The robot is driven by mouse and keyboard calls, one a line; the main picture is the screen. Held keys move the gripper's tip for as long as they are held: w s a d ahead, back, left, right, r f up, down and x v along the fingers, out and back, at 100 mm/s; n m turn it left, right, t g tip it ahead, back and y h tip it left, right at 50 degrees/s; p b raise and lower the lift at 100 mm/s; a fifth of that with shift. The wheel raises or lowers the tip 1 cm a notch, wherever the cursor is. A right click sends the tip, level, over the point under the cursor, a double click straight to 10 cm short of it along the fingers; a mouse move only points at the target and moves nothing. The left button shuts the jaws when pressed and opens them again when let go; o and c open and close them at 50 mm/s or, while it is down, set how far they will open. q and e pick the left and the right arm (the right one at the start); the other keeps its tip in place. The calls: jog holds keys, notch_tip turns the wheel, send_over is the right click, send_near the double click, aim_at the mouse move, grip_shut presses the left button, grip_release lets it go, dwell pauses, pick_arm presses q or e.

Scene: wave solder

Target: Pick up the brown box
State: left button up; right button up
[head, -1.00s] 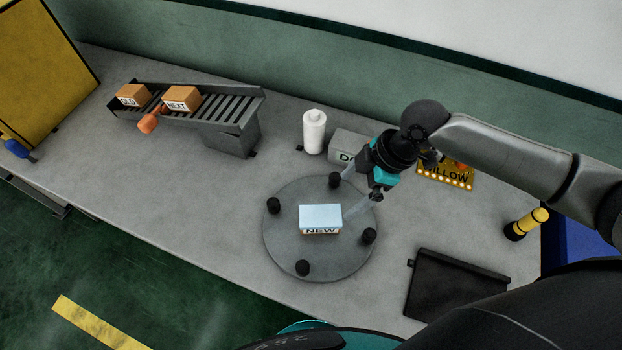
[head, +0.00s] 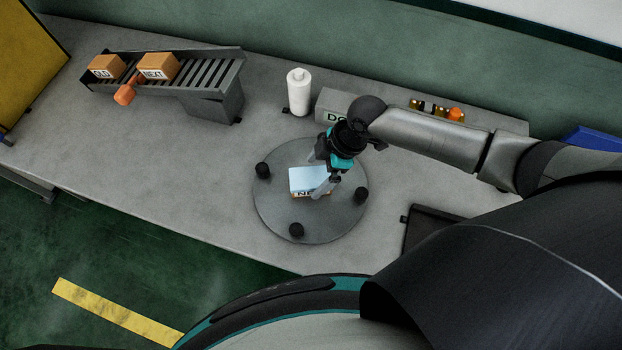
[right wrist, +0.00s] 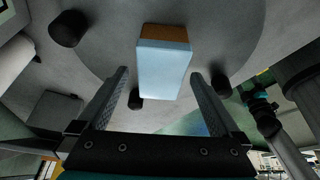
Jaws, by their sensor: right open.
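A brown box with a pale blue top and a partly hidden label (head: 304,180) sits on a round grey turntable (head: 275,215). In the right wrist view the box (right wrist: 164,70) shows its blue face and a brown side, ahead of and between the two fingers. My right gripper (head: 322,186) is open at the box's right side, and one finger covers part of the box in the head view. The wrist view shows both fingers (right wrist: 160,76) spread, with gaps on either side of the box. My left gripper is not in view.
Several black posts (head: 297,230) stand around the turntable's rim. Two brown boxes, "OLD" (head: 106,66) and "NEXT" (head: 158,66), sit on a roller rack (head: 215,75). A white bottle (head: 299,92) and a grey block (head: 335,105) stand behind. The bench's left middle is clear.

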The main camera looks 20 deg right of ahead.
aim_at(313, 177)
jog(key=shift+x, duration=1.9)
jog(key=shift+s+d, duration=0.1)
jog(key=shift+c, duration=0.2)
grip_shut()
jog(key=shift+r, duration=0.1)
